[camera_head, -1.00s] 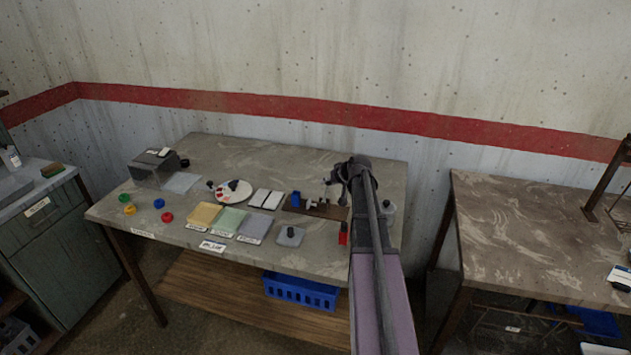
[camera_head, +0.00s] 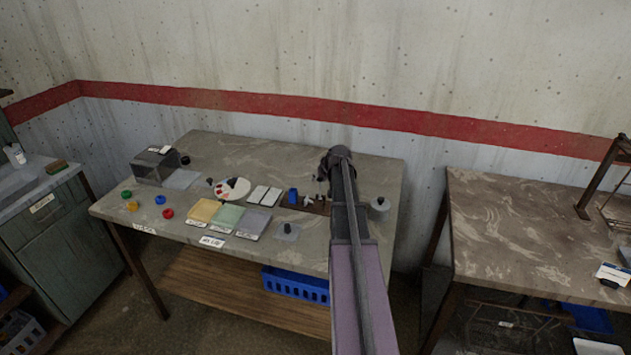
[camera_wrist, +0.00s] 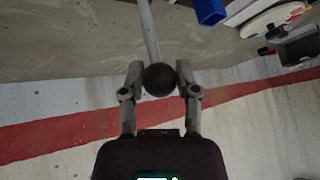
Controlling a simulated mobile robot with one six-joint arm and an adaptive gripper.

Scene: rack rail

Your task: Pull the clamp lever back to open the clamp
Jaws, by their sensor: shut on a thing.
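In the wrist view, the clamp lever is a thin grey rod (camera_wrist: 149,32) ending in a round black knob (camera_wrist: 160,80). My gripper (camera_wrist: 160,70) has one finger on each side of the knob and is shut on it. In the head view, my gripper (camera_head: 326,170) is over the right part of the middle table, at the clamp. Small grey clamp parts (camera_head: 308,201) show just left of my arm on a brown board. My arm hides the rest of the clamp and most of the lever there.
A blue block (camera_head: 293,196) stands on the board left of my arm. A grey plate with a black knob (camera_head: 287,231) lies in front. A round grey piece (camera_head: 380,204) is right of my arm. Coloured pads (camera_head: 228,217) and a white disc (camera_head: 232,189) lie further left.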

